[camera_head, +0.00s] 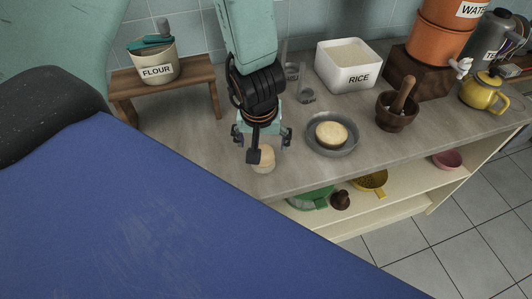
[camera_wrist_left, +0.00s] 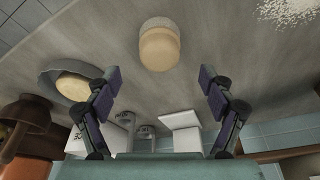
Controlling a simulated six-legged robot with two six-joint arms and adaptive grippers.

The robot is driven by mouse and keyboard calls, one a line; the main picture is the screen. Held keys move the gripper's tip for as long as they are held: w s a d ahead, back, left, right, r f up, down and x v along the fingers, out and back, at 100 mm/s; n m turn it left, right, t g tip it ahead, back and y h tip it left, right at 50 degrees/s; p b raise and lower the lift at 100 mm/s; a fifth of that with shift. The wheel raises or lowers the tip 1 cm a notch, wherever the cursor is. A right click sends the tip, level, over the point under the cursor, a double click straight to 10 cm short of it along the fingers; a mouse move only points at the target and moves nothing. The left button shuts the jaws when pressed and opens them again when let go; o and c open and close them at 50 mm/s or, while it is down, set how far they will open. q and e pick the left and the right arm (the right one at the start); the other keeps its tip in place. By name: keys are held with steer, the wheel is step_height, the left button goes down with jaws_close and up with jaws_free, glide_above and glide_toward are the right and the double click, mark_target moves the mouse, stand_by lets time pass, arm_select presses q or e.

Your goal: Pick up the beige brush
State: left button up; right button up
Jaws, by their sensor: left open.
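The beige brush (camera_head: 264,158) is a short rounded beige piece on the marble counter, near its front edge. It also shows in the left wrist view (camera_wrist_left: 159,48), where a paler band tops the beige part. My left gripper (camera_head: 262,138) is open and points down above the brush, partly covering it in the head view. In the left wrist view, the two fingers (camera_wrist_left: 160,75) stand wide apart with nothing between them, and the brush lies beyond their tips, about midway across. My right gripper is not in view.
A grey plate with a round pale piece (camera_head: 350,145) stands right of the brush. A wooden stand (camera_head: 128,88) bears a flour pot (camera_head: 153,68).

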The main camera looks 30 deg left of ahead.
mark_target(263, 152)
arm_select(q)
steer(key=shift+s+d+f+b, duration=0.1)
steer(key=shift+f+b, duration=0.25)
steer(key=shift+f, duration=0.2)
steer(key=shift+s+d+f+b, duration=0.1)
steer(key=shift+f+b, duration=0.2)
steer(key=shift+f, duration=0.2)
steer(key=shift+w+f, duration=0.15)
steer(key=shift+f, duration=0.05)
steer(key=b+x, duration=0.2)
steer(key=x, duration=0.2)
steer(key=shift+a+f+b, duration=0.15)
steer(key=shift+a+b, duration=0.05)
steer(key=shift+b, duration=0.15)
steer(key=shift+f, duration=0.2)
steer(key=shift+w, duration=0.15)
steer(key=shift+c, duration=0.3)
steer(key=shift+w, duration=0.1)
steer(key=shift+c, duration=0.8)
steer(key=shift+r, duration=0.1)
steer(key=c, duration=1)
